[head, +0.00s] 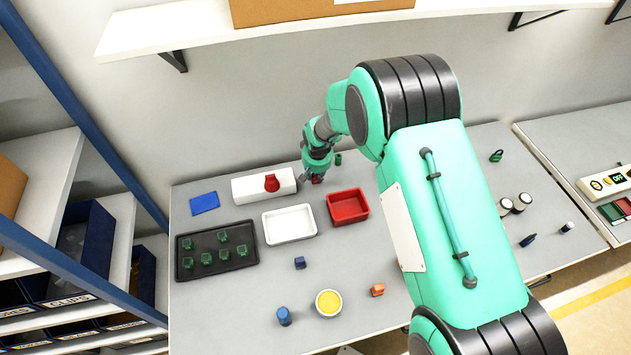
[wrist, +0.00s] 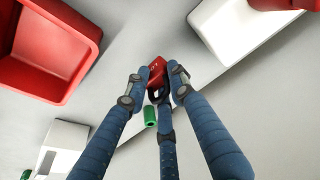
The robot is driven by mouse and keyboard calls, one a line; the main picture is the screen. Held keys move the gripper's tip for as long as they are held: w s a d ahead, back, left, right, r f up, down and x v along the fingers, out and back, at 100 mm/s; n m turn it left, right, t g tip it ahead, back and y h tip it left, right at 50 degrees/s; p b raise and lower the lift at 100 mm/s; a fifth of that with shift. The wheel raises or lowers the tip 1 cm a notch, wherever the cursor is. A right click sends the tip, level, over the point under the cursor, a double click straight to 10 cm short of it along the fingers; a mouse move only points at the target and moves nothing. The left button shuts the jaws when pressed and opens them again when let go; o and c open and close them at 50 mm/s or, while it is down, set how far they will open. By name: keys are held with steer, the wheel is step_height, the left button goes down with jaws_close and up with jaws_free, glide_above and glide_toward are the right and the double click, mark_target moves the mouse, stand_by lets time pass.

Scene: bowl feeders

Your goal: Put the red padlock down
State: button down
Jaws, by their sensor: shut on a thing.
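My gripper (head: 314,176) is over the back of the grey table, right of the white block. In the wrist view its fingers (wrist: 157,85) are closed around the red padlock (wrist: 157,70). The padlock shows as a small red patch (head: 318,180) in the head view, mostly hidden by the fingers. I cannot tell whether it touches the table. A small green cylinder-like thing (wrist: 150,116) is close by, beside the fingers.
A red tray (head: 365,212) and a white tray (head: 267,231) stand nearest. A white block (head: 243,189) with a red thing on it (head: 271,183) is to the left. A black tray (head: 191,269) holds several green pieces.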

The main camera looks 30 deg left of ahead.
mark_target(316, 179)
steer(key=shift+f, duration=1.85)
steer(key=shift+f, duration=0.1)
steer(key=c, duration=1.5)
jaws_free()
steer(key=shift+o, duration=0.2)
steer(key=v, duration=1.2)
